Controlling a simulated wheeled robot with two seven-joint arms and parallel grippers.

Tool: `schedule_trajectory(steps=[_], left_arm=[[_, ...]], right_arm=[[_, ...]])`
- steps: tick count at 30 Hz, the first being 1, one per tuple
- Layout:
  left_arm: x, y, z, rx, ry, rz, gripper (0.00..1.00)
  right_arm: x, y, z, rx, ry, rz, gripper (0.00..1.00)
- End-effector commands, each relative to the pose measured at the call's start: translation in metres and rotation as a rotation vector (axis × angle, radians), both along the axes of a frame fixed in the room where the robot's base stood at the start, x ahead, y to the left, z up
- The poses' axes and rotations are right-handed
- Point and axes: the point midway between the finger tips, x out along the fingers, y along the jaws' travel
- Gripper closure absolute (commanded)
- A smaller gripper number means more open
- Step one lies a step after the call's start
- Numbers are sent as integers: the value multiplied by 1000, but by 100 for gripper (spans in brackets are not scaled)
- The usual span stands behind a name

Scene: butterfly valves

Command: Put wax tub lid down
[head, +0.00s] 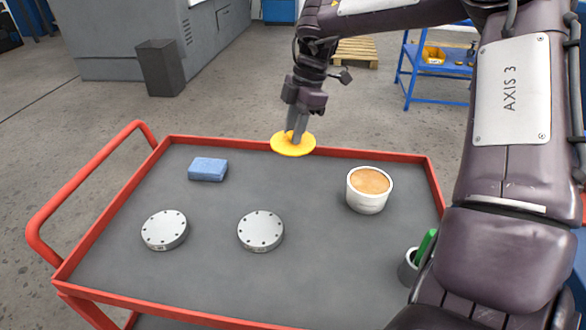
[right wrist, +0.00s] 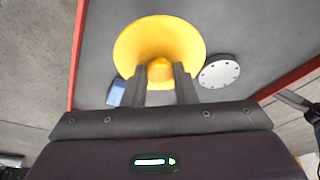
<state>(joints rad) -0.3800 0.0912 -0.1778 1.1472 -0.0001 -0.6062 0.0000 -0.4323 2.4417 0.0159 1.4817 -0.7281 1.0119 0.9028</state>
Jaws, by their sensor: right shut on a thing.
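The wax tub lid (head: 293,147) is a round yellow disc with a central knob. It also shows in the right wrist view (right wrist: 158,38). My right gripper (head: 293,136) is shut on the lid's knob, and its two fingers (right wrist: 161,78) flank the knob in the right wrist view. The lid appears over the far edge of the cart; its height above the cart cannot be told exactly. The open wax tub (head: 367,199) is white with tan wax inside and stands at the right of the cart top. My left gripper is not in view.
The grey cart top (head: 220,285) has a raised red rim. A blue sponge (head: 208,169) and two round metal discs (head: 164,230), (head: 261,231) lie on it. A cup with a green item (head: 426,244) stands at the right. Bare surface lies between the sponge and the tub.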

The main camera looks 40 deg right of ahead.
Motion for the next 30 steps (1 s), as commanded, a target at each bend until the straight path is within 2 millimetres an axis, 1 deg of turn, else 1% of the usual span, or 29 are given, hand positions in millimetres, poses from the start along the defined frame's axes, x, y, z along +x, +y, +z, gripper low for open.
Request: schedule_trajectory(steps=[1, 3, 7, 9, 14, 21, 23, 30], left_arm=[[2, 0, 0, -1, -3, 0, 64], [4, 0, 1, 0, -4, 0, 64], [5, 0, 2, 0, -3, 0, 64], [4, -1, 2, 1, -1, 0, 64], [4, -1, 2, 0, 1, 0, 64], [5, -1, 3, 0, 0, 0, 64], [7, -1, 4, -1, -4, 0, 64], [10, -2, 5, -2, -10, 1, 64]], right_arm=[[-1, 0, -16, 3, 5, -1, 96], [-1, 1, -32, 2, 4, -1, 96], [0, 0, -55, 2, 2, 0, 96], [0, 0, -62, 0, 0, 0, 96], [0, 0, -72, 0, 1, -1, 96], [-1, 0, -106, 1, 3, 0, 96], [0, 0, -109, 0, 0, -1, 96], [0, 0, -109, 0, -1, 0, 96]])
